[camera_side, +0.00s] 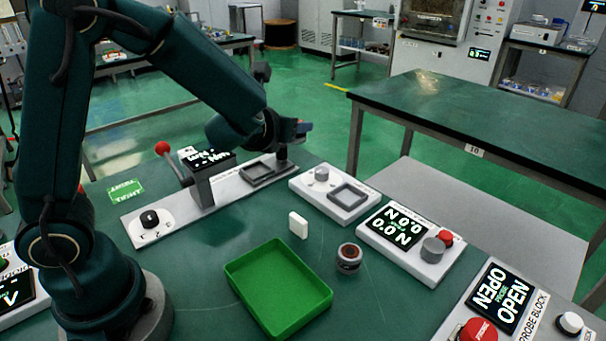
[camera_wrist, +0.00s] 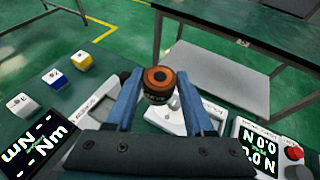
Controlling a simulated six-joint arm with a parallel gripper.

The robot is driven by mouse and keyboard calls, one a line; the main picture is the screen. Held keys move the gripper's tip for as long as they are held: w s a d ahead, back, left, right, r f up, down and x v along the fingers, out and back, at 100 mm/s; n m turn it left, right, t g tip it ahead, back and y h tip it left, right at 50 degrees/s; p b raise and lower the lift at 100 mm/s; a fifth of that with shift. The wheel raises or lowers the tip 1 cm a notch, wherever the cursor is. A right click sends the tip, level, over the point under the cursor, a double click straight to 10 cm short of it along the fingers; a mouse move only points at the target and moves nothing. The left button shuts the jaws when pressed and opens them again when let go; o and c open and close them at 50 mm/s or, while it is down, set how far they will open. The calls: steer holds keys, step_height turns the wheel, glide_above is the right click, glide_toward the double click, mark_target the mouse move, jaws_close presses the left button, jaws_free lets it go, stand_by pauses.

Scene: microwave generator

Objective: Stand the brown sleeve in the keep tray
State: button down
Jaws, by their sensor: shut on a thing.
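The brown sleeve (camera_wrist: 158,77) shows in the wrist view as a round piece with an orange-brown top, a dark centre and dark sides. My gripper (camera_wrist: 160,88) has its blue fingers shut on it, one on each side. In the side view my gripper (camera_side: 298,128) is raised over the far edge of the bench; the sleeve cannot be made out there. A shallow green tray (camera_side: 235,276), which I take as the keep tray, lies empty at the front middle, well away from my gripper. No label on it is readable.
A small dark can (camera_side: 349,259) and a white block (camera_side: 298,225) stand near the tray. White fixtures with square recesses (camera_side: 348,195), a display panel (camera_side: 412,240) and a lever device (camera_side: 208,180) line the bench. Several small cubes (camera_wrist: 52,78) show in the wrist view.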

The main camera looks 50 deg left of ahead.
steer(key=shift+f, duration=0.4)
steer(key=w+d+f, duration=0.1)
steer(key=d+f, duration=0.1)
steer(key=d, duration=0.1)
steer(key=w+d+f, duration=0.2)
steer(key=d, duration=0.2)
steer(key=w+d+f, duration=0.2)
steer(key=d+f, duration=0.1)
steer(key=shift+d, duration=0.3)
steer(key=shift+f, duration=1.75)
steer(key=shift+f, duration=0.1)
steer(key=shift+c, duration=1.4)
jaws_free()
steer(key=shift+s+d+f, duration=0.1)
